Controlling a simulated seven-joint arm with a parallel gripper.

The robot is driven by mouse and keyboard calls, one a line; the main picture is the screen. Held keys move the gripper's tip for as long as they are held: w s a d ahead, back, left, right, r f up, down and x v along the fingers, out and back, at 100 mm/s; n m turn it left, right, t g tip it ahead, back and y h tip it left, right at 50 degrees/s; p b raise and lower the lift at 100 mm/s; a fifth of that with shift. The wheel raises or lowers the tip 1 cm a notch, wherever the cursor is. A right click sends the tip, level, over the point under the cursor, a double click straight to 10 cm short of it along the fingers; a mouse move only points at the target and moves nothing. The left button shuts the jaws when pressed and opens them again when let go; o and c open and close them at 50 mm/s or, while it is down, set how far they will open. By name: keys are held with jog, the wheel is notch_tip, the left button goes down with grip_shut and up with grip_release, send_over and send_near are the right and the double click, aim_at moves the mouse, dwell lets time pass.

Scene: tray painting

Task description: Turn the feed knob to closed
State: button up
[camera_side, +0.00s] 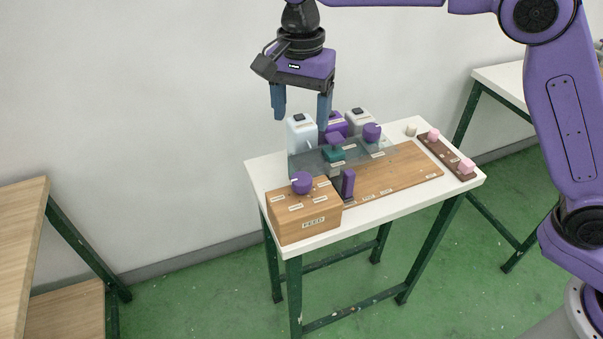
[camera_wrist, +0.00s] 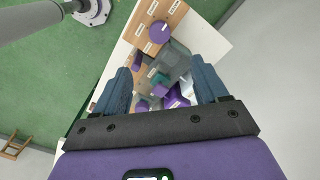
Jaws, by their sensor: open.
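The feed knob (camera_side: 301,182) is a purple round knob with a pale pointer line, on top of a wooden box (camera_side: 305,222) labelled FEED at the table's front left. Small labels surround the knob; I cannot read them. In the wrist view the knob (camera_wrist: 160,32) shows near the top, beyond the fingertips. My gripper (camera_side: 300,118) is open and empty, pointing down. It is well above the table and behind the box, over the bottles. In the wrist view its two blue fingers (camera_wrist: 168,85) stand apart with nothing held between them.
A purple upright lever (camera_side: 348,183) stands right of the box. Pink blocks (camera_side: 466,166) sit far right.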

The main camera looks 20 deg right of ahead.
aim_at(301, 178)
notch_tip(301, 178, down, 16)
jog(key=shift+r, duration=0.2)
dwell(0.4)
jog(key=c, duration=1.1)
